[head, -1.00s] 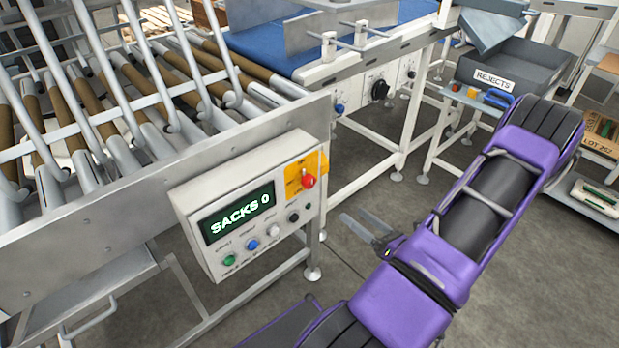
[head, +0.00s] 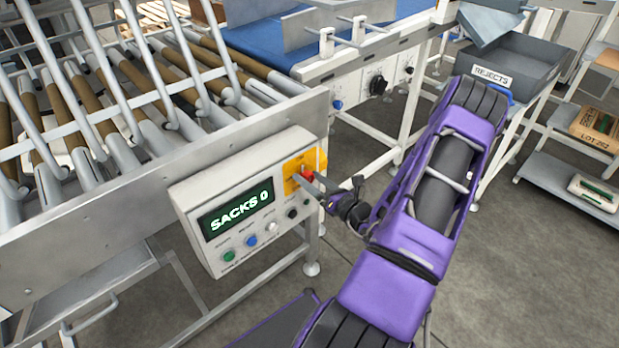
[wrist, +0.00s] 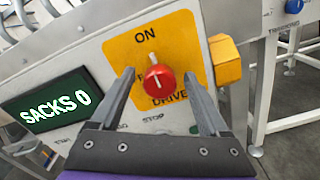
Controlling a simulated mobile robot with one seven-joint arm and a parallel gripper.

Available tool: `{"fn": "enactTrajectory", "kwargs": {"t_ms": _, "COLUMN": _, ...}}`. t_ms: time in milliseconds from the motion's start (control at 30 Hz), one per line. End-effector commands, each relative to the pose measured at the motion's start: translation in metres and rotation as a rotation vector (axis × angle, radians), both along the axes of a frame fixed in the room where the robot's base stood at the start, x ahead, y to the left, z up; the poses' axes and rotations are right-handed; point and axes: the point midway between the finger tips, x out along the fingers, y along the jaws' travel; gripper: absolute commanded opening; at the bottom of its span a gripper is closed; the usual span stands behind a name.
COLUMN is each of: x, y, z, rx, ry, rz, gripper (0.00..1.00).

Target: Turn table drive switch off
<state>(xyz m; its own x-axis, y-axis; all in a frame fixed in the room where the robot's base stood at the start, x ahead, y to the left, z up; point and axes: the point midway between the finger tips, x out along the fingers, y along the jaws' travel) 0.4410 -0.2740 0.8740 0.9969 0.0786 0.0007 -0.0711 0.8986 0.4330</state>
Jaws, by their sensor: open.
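The drive switch is a red knob (wrist: 160,79) with a white mark, on a yellow plate (wrist: 120,50) with ON above it and DRIVE below. In the wrist view its mark runs roughly up and down; part of the lettering is hidden behind the knob and a finger. The knob (head: 307,174) also shows in the head view at the right end of the control box (head: 185,195), partly hidden by my fingers. My gripper (wrist: 158,74) is open, one finger on each side of the knob in the picture. I see no clear contact.
The green SACKS 0 display (wrist: 45,103) is left of the plate. A yellow block (wrist: 226,60) juts out right of the plate. The roller table frame (head: 90,240) is behind the box.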

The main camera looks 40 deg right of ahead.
Motion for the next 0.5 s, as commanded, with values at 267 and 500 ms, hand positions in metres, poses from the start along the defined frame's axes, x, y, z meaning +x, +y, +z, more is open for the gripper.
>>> {"fn": "enactTrajectory", "kwargs": {"t_ms": 267, "x": 0.0062, "y": 0.0004, "z": -0.0005, "rx": 0.001, "ry": 0.001, "rz": 0.000, "gripper": 0.79}}
{"fn": "enactTrajectory", "kwargs": {"t_ms": 500, "x": 0.0059, "y": 0.0004, "z": -0.0004, "rx": 0.001, "ry": 0.001, "rz": 0.000, "gripper": 0.54}}
